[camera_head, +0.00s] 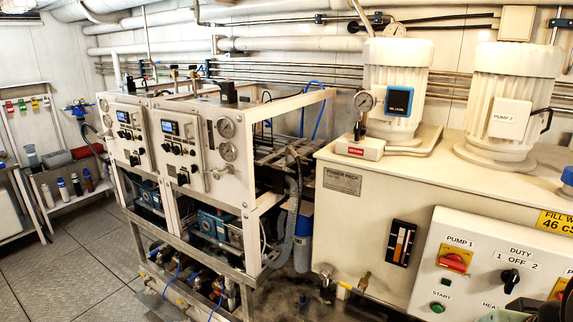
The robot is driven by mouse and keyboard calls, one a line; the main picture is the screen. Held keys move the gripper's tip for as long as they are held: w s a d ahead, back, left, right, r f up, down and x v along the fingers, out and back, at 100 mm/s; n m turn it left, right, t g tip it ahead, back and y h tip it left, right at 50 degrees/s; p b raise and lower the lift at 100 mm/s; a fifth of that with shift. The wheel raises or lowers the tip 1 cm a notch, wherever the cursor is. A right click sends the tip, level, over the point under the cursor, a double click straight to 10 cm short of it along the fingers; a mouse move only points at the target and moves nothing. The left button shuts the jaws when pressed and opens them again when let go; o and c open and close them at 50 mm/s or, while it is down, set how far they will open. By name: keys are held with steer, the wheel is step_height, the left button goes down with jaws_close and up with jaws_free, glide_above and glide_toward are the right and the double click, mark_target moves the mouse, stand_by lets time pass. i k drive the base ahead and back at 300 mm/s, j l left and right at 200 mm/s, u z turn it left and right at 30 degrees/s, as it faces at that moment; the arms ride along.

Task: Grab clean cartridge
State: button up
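No part is clearly marked as the clean cartridge. At the far left, a low shelf (82,196) holds several small upright bottle-like cylinders: a pale one (47,195), a dark one with a light band (63,189), one with a blue band (76,184) and a grey one (88,180). Above them lie a grey cylinder (57,159) and a red-ended one (82,152). I cannot tell which of these, if any, is the clean cartridge. A blue-topped upright cylinder (303,240) stands between the watermaker frame and the power pack. My gripper is not recognisable in this view.
The white watermaker frame (237,190) with gauges and panels stands in the middle. The power pack cabinet (355,225) with two motors and a control box (480,265) fills the right. Bare floor (85,265) lies at left. Dark shapes at the bottom right corner are unclear.

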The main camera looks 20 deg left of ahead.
mark_target(62, 184)
steer(key=j+u, duration=0.2)
steer(key=j, duration=0.15)
steer(key=i+j+u, duration=0.4)
steer(key=j, duration=0.2)
steer(key=j+u, duration=0.15)
steer(key=j, duration=0.2)
steer(key=i+j+u, duration=0.25)
steer(key=j+u, duration=0.15)
steer(key=i+j+u, duration=0.25)
steer(key=u, duration=0.15)
steer(key=i+j+u, duration=0.25)
steer(key=u, duration=0.15)
steer(key=i+j+u, duration=0.1)
steer(key=i+u, duration=0.5)
steer(key=i, duration=2.2)
steer(key=i+z, duration=0.1)
steer(key=i, duration=0.5)
steer(key=i+j, duration=0.15)
steer(key=i, duration=0.45)
steer(key=i+j+z, duration=0.1)
steer(key=i+z, duration=0.25)
steer(key=i+j+z, duration=0.35)
steer(key=i, duration=0.2)
steer(key=l, duration=0.1)
